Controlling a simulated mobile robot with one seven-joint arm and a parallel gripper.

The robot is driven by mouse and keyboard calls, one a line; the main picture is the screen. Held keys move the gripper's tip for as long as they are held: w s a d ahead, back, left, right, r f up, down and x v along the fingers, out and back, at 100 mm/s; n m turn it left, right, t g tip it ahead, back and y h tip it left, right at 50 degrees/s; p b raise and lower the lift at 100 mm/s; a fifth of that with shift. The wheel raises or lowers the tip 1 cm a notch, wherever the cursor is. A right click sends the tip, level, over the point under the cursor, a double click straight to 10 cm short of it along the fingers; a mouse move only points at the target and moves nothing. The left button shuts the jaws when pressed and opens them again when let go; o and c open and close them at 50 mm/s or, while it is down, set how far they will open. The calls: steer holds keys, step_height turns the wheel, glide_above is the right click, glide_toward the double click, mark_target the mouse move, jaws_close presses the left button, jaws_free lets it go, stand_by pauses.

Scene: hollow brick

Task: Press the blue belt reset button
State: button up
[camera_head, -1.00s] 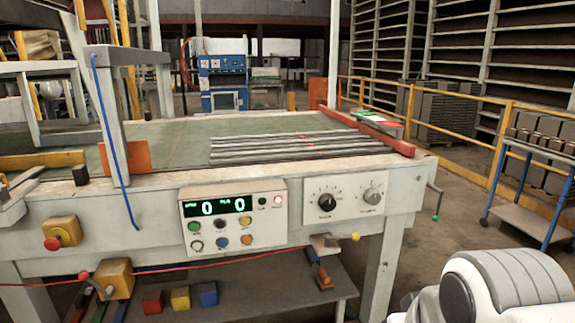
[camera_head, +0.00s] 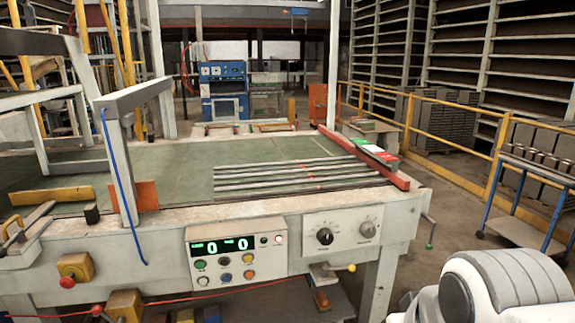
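The control panel (camera_head: 237,252) is a pale box on the front of the belt table, with a display showing two green zeros. Below the display are two rows of round buttons. The blue button (camera_head: 226,277) is in the middle of the lower row, between a white button (camera_head: 203,281) and an orange button (camera_head: 249,275). Above it is a black button (camera_head: 225,261), with a green one at its left and a yellow one at its right. A white part of my arm shows at the bottom right, apart from the panel. My gripper is not in view.
A second panel with two dials (camera_head: 342,238) is right of the control panel. A red stop button on a yellow box (camera_head: 75,268) is at the left. A red cable (camera_head: 230,290) runs below. Grey bars (camera_head: 295,178) lie on the green belt (camera_head: 180,168).

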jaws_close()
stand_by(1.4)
